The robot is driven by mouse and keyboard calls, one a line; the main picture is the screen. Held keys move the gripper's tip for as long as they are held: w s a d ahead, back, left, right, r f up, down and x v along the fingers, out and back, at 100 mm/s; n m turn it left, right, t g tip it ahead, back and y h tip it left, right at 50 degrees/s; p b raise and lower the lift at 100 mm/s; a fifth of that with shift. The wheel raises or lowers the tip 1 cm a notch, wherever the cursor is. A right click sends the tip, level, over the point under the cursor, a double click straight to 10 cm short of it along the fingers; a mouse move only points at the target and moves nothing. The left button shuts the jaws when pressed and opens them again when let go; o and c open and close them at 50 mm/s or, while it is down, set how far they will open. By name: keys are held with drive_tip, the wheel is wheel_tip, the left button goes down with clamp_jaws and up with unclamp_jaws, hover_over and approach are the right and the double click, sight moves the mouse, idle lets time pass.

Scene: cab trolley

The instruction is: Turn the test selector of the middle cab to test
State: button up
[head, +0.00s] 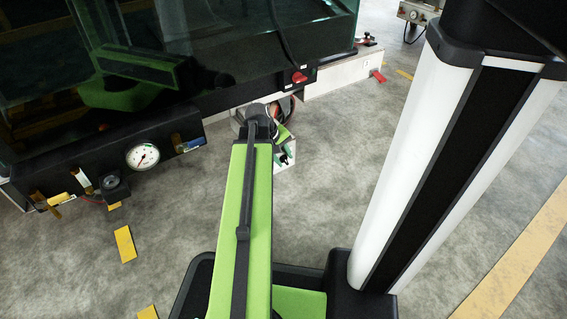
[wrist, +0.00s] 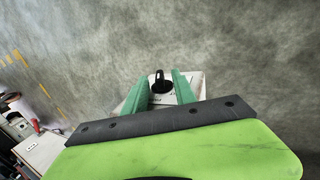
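A white box (wrist: 195,80) with a black selector knob (wrist: 158,81) shows ahead of my gripper (wrist: 161,78) in the wrist view. The two green fingers are apart, one on each side of the knob. I cannot tell whether they touch it. The knob's grip points roughly up in the picture; small lettering beside it is too small to read. In the head view the box (head: 285,175) stands below the cab (head: 220,100), just past the end of my arm, which hides part of it.
A gauge (head: 142,156) and small levers (head: 86,181) line the cab's lower edge at left. A red knob (head: 299,77) sits at its right corner. Another box (head: 418,12) stands at the far right. Yellow marks (head: 125,244) lie on the open grey floor.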

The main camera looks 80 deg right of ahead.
clamp_jaws()
drive_tip(key=shift+w+a+f+g+h+b, duration=0.1)
drive_tip(key=shift+a+f+g+h+b, duration=0.2)
drive_tip(key=shift+b, duration=0.4)
drive_tip(key=shift+d, duration=0.1)
drive_tip(key=shift+r+g, duration=0.25)
drive_tip(key=shift+g, duration=0.05)
unclamp_jaws()
